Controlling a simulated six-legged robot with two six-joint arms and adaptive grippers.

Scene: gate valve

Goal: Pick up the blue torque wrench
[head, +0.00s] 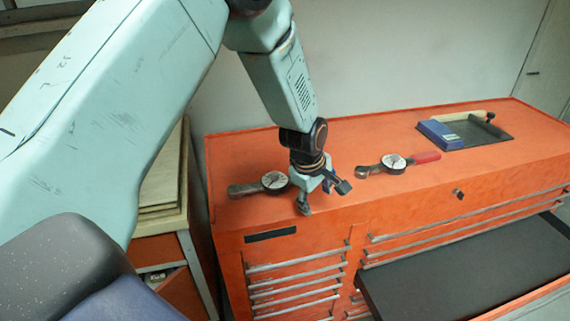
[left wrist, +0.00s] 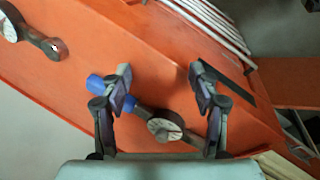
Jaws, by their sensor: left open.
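The blue torque wrench lies on the orange cabinet top; its round dial (head: 275,181) and grey head show in the head view, while its handle is hidden behind my left gripper (head: 324,197). In the left wrist view its blue handle (left wrist: 95,83) and white dial (left wrist: 165,128) show, with the shaft passing behind one finger. My left gripper (left wrist: 160,75) is open and empty, pointing down over the cabinet near the wrench, its fingers overlapping it in the picture. Whether they touch it, I cannot tell. My right gripper is not in view.
A red-handled torque wrench (head: 395,164) lies farther right on the cabinet top (head: 350,140). A blue object (head: 440,135) rests on a dark tray (head: 487,131) beyond it. A drawer (head: 440,275) stands open at the front right. A wall rises behind.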

